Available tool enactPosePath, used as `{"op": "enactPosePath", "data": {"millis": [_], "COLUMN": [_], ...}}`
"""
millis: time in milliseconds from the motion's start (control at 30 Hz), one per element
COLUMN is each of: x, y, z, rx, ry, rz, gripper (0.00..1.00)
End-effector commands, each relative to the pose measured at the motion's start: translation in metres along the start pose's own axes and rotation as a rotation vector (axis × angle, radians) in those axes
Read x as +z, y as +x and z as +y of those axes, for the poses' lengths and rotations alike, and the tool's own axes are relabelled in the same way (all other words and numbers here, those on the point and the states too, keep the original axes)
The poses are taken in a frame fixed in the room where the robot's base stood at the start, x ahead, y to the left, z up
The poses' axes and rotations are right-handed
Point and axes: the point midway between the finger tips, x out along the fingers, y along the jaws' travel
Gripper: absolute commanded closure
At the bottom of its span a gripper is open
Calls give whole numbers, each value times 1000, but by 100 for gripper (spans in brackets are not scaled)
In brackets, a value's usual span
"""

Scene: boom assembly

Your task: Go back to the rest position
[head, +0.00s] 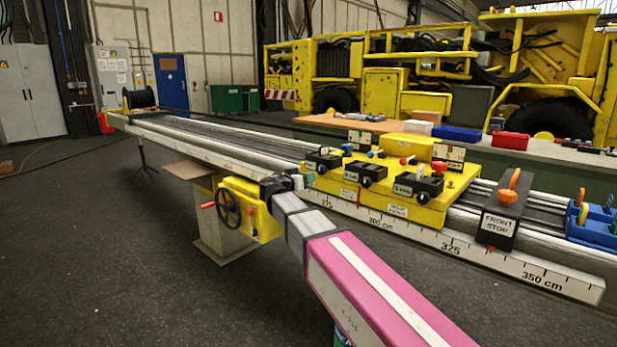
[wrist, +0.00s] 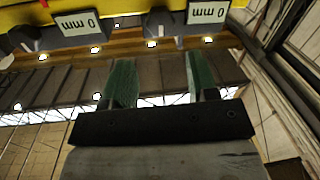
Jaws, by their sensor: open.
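My gripper (wrist: 162,78) shows in the wrist view with two greenish fingers standing apart and nothing between them. In the head view my arm reaches in from the bottom right, pink then grey, and my gripper (head: 304,180) is small at the front left edge of the yellow carriage (head: 398,210). I cannot tell whether it touches the carriage. In the wrist view black blocks with upside-down "0 mm" labels (wrist: 205,12) show beyond the fingers, with a gap.
A yellow box with a black handwheel (head: 228,209) is just left of my gripper. The black front stop (head: 502,214) with an orange knob sits on the rail to the right. A bench behind holds blue (head: 457,134) and red bins (head: 510,141). Floor at the left is clear.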

Motion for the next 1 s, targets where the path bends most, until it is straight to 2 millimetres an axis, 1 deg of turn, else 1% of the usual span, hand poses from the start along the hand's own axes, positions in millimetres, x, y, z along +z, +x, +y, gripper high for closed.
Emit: {"op": "enactPosePath", "data": {"millis": [333,367,467,567,600,667,700,733,767,800,867,900,967,1000], "x": [2,4,24,64,84,116,138,154,169,190,222,243,273,293], "y": [0,1,10,26,32,41,45,48,50,52,52,50,46,41], "z": [1,3,17,45,60,82,97,109,120,136,160,177,201,216], "rx": [1,3,16,35,43,48,48,46,42,35,18,2,-32,-60], "ry": [-3,-6,-38,-102,-132,-181,-212,-236,-258,-286,-324,-347,-376,-392], "rz": [-4,-10,-64,-172,-230,-325,-389,-438,-487,-555,-659,-731,-838,-909], "gripper": [47,47,47,47,47,47,47,47,47,47,47,47,47,47]}}
